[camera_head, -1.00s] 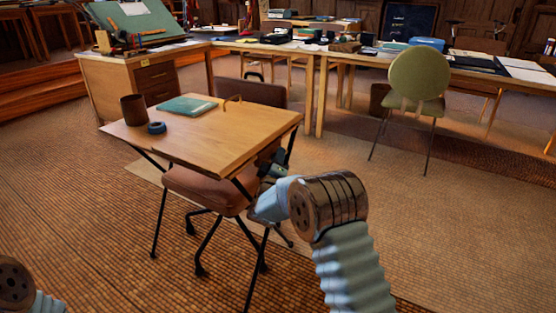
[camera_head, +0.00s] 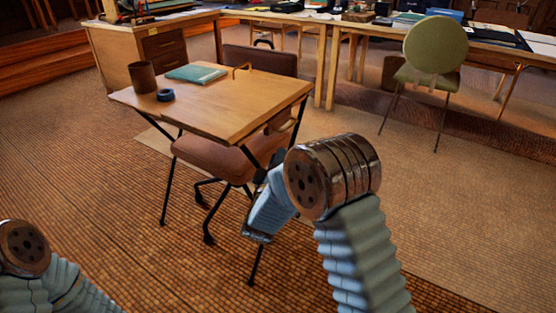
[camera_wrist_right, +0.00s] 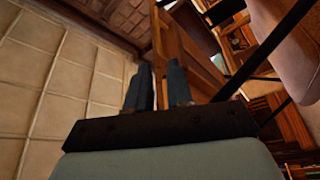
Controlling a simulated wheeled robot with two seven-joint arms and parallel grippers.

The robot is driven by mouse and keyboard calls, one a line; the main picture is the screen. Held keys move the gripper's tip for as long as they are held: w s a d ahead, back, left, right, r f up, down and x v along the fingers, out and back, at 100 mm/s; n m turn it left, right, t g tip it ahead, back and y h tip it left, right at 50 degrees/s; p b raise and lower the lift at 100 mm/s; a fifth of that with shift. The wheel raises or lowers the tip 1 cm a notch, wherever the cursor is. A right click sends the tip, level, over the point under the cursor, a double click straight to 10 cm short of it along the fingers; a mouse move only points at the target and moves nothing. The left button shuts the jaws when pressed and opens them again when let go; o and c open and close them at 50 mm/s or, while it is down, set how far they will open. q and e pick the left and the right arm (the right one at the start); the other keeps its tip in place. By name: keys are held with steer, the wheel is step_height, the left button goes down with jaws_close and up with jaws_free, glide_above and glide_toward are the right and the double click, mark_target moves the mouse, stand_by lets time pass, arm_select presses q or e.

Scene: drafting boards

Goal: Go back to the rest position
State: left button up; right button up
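My right gripper (camera_head: 269,168) is in front of the near right side of the small wooden table (camera_head: 225,112), beside its legs and the brown chair seat. In the right wrist view its two dark fingers (camera_wrist_right: 159,84) stand apart with nothing between them. Only the elbow part of my left arm shows at the lower left of the head view. My left gripper is out of view.
A brown cup (camera_head: 142,77), a dark blue ring (camera_head: 165,95) and a teal book (camera_head: 196,73) lie on the table. A brown chair (camera_head: 212,157) is under it. A green chair (camera_head: 434,55) stands at the back right. Floor at the right is clear.

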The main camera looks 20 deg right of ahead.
steer(key=s+a+f+m+g+y+p, duration=0.1)
steer(key=s+f+g+y, duration=0.3)
steer(key=f, duration=0.8)
steer(key=s+f+m+g+y, duration=0.1)
steer(key=s+f+g+y, duration=0.25)
steer(key=f, duration=0.85)
steer(key=s+a+f+m+g+y, duration=0.2)
steer(key=s+f+g, duration=0.1)
steer(key=s, duration=0.5)
steer(key=s+a+f+m+g+y+p, duration=0.1)
steer(key=s+a+f+m+g+y, duration=0.1)
steer(key=s, duration=0.6)
steer(key=s+a+f+m+g+y, duration=0.1)
steer(key=s+a+f+g+y, duration=0.1)
steer(key=s, duration=0.6)
step_height(320, 180, down, 3)
steer(key=shift+a+f+m+g, duration=0.1)
steer(key=shift+a+m+g, duration=0.35)
steer(key=shift+g, duration=0.8)
steer(key=shift+y, duration=0.25)
